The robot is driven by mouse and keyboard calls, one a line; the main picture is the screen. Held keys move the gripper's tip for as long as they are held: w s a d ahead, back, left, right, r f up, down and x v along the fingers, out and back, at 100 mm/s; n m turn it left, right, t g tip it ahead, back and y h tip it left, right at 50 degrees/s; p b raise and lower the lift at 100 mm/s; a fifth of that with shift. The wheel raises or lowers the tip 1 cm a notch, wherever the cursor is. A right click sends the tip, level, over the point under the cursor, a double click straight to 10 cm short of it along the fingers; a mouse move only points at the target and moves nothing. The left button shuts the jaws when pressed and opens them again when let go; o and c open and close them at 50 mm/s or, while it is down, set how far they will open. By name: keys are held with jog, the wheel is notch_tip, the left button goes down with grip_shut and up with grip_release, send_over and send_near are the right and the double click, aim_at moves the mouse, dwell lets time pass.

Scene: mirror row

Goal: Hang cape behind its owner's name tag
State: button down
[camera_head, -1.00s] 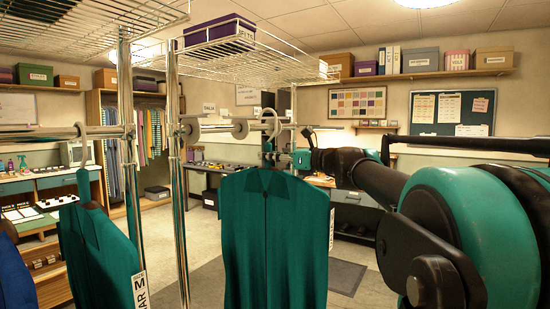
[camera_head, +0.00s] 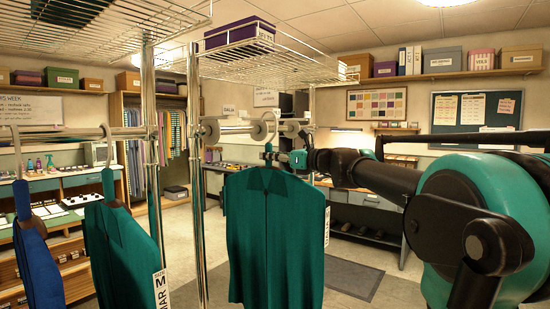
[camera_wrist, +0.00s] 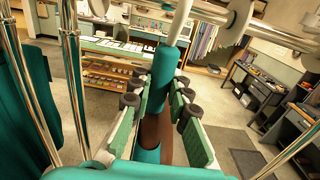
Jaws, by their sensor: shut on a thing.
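A teal cape (camera_head: 275,240) hangs upright on its hanger below my gripper (camera_head: 272,155), which is shut on the hanger's neck. In the wrist view my gripper (camera_wrist: 162,105) has its green-padded fingers on both sides of the teal hanger neck (camera_wrist: 172,62). The chrome rail (camera_head: 235,130) with pale round discs (camera_head: 262,130) runs just above and behind the cape. A small sign reading DALIA (camera_head: 229,111) shows beyond the rail. I cannot tell whether the hanger's hook touches the rail.
Another teal garment (camera_head: 122,240) with a size M label and a blue garment (camera_head: 38,262) hang at the left. Chrome posts (camera_head: 198,200) stand left of my cape. A wire shelf (camera_head: 270,60) with a purple box is overhead. A dark mat (camera_head: 350,280) lies on the floor.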

jog(key=shift+x, duration=7.15)
jog(key=shift+f, duration=1.7)
jog(key=c, duration=1.4)
grip_release()
jog(key=shift+o, duration=0.6)
jog(key=o, duration=0.6)
jog(key=shift+c, duration=0.2)
jog(key=shift+d, duration=0.1)
